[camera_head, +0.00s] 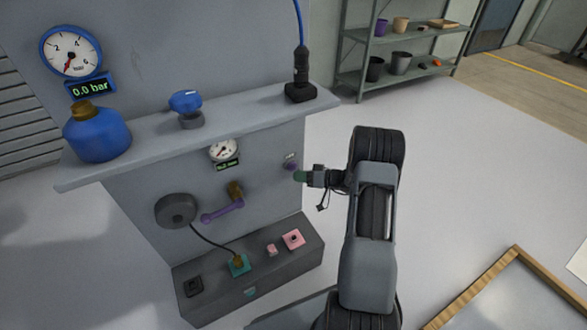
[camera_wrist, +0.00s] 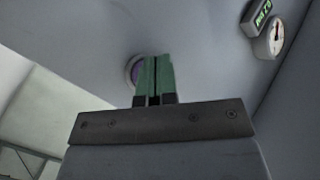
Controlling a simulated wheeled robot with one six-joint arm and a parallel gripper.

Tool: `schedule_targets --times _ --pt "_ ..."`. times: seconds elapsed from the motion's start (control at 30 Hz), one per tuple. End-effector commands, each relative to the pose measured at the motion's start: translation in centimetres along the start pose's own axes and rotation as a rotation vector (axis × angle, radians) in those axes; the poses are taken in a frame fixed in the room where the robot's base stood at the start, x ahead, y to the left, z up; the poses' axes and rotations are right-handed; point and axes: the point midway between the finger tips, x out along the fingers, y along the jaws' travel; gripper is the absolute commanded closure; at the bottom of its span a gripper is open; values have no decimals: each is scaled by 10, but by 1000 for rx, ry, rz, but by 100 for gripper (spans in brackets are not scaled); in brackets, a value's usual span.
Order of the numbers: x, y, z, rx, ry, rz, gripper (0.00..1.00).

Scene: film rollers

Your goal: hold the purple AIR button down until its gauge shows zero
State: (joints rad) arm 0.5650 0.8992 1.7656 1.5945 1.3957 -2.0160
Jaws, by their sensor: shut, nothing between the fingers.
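The purple button (camera_head: 289,167) sits on the grey panel's front, under a small label, near its right edge. It also shows in the wrist view (camera_wrist: 134,72), partly hidden behind the fingers. My gripper (camera_head: 298,176) has green fingers, closed together and empty. The fingertips (camera_wrist: 154,62) overlap the button's right part in the wrist view; I cannot tell whether they touch it. A small round gauge (camera_head: 222,150) with a green display is left of the button; its reading is too small to be sure.
A shelf (camera_head: 230,112) juts out above the button, bearing a blue bottle (camera_head: 98,137), a blue knob (camera_head: 186,102) and a black cable fitting (camera_head: 300,91). A purple lever (camera_head: 222,211) sticks out left. A dark box (camera_head: 252,276) stands below.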

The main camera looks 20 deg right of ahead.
Motion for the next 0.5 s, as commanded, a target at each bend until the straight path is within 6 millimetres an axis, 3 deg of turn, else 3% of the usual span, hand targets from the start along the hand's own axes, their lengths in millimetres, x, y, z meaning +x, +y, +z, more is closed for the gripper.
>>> schedule_targets --times 0.5 --pt "6 4 -4 0 0 0 100"
